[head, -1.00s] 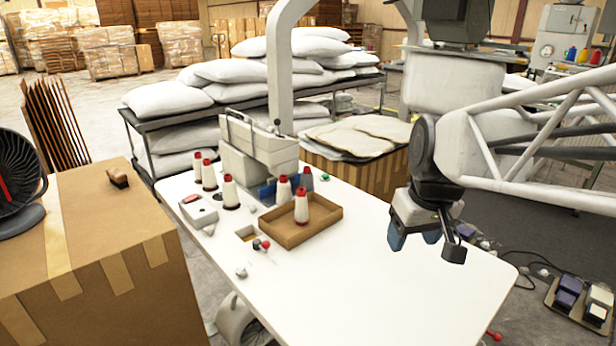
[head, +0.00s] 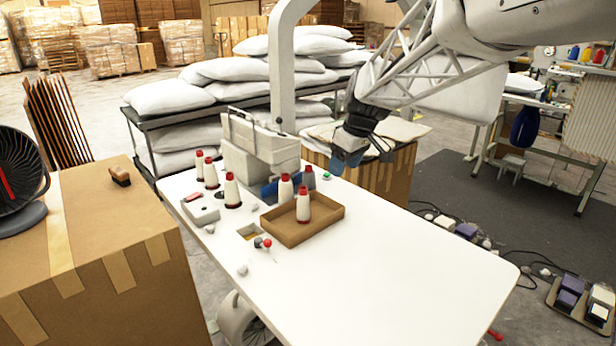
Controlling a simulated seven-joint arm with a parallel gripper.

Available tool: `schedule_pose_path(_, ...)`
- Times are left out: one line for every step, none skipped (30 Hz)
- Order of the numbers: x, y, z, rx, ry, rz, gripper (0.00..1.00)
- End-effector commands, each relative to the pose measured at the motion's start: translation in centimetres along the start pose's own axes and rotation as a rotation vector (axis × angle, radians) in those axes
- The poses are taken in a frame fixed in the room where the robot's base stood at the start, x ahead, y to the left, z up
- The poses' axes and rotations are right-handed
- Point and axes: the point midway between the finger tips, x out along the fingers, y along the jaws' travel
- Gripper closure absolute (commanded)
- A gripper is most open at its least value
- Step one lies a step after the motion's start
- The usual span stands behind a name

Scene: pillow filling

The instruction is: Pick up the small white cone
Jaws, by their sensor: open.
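Several white thread cones with red tops stand upright on the white table (head: 400,260). One white cone (head: 303,208) stands inside the open cardboard tray (head: 325,225). Another cone (head: 285,188) stands just behind the tray, and a larger-looking one (head: 232,192) stands left of it. Two smaller-looking cones (head: 211,174) (head: 199,163) stand farther back left. I cannot tell which is the small one meant. My gripper (head: 347,160) is open and empty, pointing down near the table's back edge, to the right of the tray and cones and apart from them.
The sewing machine (head: 262,145) stands behind the cones. The table's right half is clear. A large carton (head: 385,170) stands behind.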

Motion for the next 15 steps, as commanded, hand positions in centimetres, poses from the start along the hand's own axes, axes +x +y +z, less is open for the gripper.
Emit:
schedule_pose_path(0.8,0.7,-1.3,-0.026,0.002,-0.010,0.39)
schedule_pose_path(1.1,1.0,-2.0,-0.044,0.004,-0.014,0.39)
schedule_pose_path(1.7,1.4,-2.9,-0.069,0.006,-0.022,0.39)
schedule_pose_path(2.1,1.8,-3.7,-0.087,0.009,-0.026,0.39)
schedule_pose_path(2.5,2.1,-4.4,-0.105,0.011,-0.031,0.39)
schedule_pose_path(3.0,2.5,-5.3,-0.129,0.015,-0.038,0.39)
schedule_pose_path(3.4,2.8,-6.0,-0.146,0.018,-0.043,0.39)
schedule_pose_path(3.9,3.1,-6.7,-0.164,0.020,-0.047,0.39)
schedule_pose_path(4.5,3.5,-7.6,-0.189,0.024,-0.053,0.39)
schedule_pose_path(4.9,3.8,-8.3,-0.205,0.027,-0.058,0.39)
schedule_pose_path(5.4,4.1,-9.0,-0.224,0.030,-0.063,0.39)
schedule_pose_path(6.0,4.5,-9.9,-0.248,0.035,-0.069,0.39)
schedule_pose_path(6.6,4.7,-10.6,-0.266,0.037,-0.074,0.39)
schedule_pose_path(7.1,5.0,-11.3,-0.285,0.040,-0.078,0.39)
schedule_pose_path(7.8,5.3,-12.2,-0.308,0.044,-0.085,0.39)
